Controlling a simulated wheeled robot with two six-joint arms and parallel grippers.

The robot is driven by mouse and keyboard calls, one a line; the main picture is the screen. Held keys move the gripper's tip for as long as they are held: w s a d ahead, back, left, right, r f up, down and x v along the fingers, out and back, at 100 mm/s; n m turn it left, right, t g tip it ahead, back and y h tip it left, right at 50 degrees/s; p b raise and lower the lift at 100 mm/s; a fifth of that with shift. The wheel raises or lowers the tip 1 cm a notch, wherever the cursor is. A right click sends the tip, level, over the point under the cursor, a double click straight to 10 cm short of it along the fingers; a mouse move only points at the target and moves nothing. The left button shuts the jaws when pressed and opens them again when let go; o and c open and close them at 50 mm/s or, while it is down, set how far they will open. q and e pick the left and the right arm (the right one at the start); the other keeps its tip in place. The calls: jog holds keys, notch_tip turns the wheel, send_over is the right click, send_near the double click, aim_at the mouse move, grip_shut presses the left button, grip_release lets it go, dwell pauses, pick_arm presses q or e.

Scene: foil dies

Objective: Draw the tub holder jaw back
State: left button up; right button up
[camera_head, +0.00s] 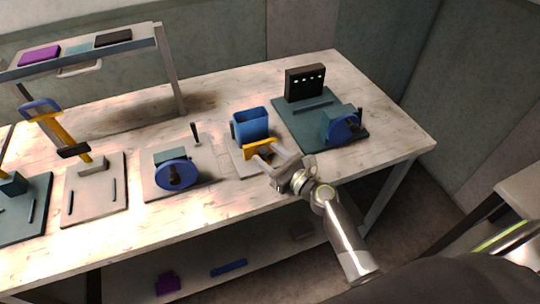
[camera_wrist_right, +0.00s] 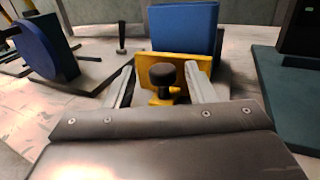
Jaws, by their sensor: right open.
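A blue tub (camera_head: 250,125) stands upright in its holder on a pale base plate on the workbench. The yellow jaw (camera_head: 258,149) of the holder is at the tub's near side; in the right wrist view the jaw (camera_wrist_right: 146,63) is up close to the blue tub (camera_wrist_right: 184,30). My left gripper is not in view.
Another blue wheel (camera_head: 177,174) is on a plate to the left. A yellow lever (camera_head: 55,127) with a blue handle and a shelf rack (camera_head: 130,35) stand farther left.

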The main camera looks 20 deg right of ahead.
jog(key=shift+s+d+f, duration=0.1)
jog(key=shift+s+d, duration=0.1)
jog(key=shift+s, duration=0.05)
jog(key=b+v, duration=0.4)
jog(key=v, duration=1.3)
jog(key=shift+b, duration=0.4)
